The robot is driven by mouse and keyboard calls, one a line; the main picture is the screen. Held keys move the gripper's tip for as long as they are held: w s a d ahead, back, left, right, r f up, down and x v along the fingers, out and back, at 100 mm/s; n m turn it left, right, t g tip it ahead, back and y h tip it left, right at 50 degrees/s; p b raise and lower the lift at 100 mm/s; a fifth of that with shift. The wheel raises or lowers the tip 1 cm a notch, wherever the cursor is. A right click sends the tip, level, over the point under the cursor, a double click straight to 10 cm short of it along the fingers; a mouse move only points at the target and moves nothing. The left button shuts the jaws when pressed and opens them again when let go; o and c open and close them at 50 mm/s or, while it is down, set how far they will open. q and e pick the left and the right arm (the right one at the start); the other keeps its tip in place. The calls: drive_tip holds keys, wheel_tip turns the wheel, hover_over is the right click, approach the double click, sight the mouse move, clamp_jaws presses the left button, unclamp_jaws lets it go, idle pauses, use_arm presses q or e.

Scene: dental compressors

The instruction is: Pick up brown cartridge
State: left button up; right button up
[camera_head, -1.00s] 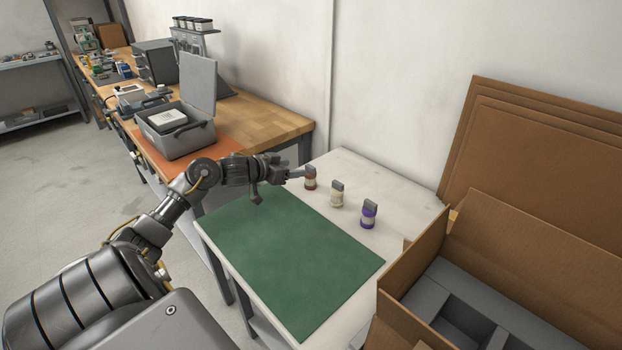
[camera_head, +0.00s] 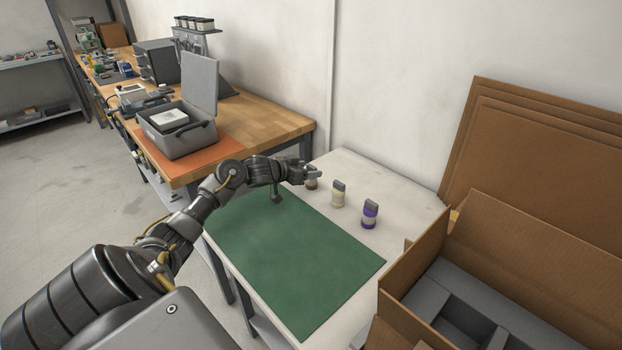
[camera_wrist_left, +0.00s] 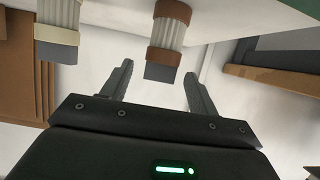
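The brown cartridge (camera_head: 311,185) stands on the white table, partly hidden behind my left gripper (camera_head: 308,172) in the head view. In the left wrist view, which looks upside down, the brown cartridge (camera_wrist_left: 170,32) has brown bands, a clear ribbed body and a grey cap. There my left gripper (camera_wrist_left: 158,72) is open, with the grey cap between or just beyond its two fingertips; neither finger is closed on it. A cream cartridge (camera_head: 338,195) stands to the right of the brown one. My right gripper is not in view.
A purple cartridge (camera_head: 370,214) stands further right on the white table (camera_head: 390,182). A green mat (camera_head: 290,260) lies clear in front. An open cardboard box (camera_head: 420,255) with grey compartments is at the right. A wooden bench (camera_head: 265,125) with a grey case (camera_head: 178,135) is behind left.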

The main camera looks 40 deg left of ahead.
use_arm(q)
drive_tip(key=c, duration=1)
drive_tip(key=shift+r, duration=0.5)
drive_tip(key=s+r, duration=0.8)
drive_tip(key=s, duration=0.1)
drive_tip(key=s+r, duration=0.4)
drive_tip(key=s, duration=0.1)
drive_tip(key=shift+a, duration=0.4)
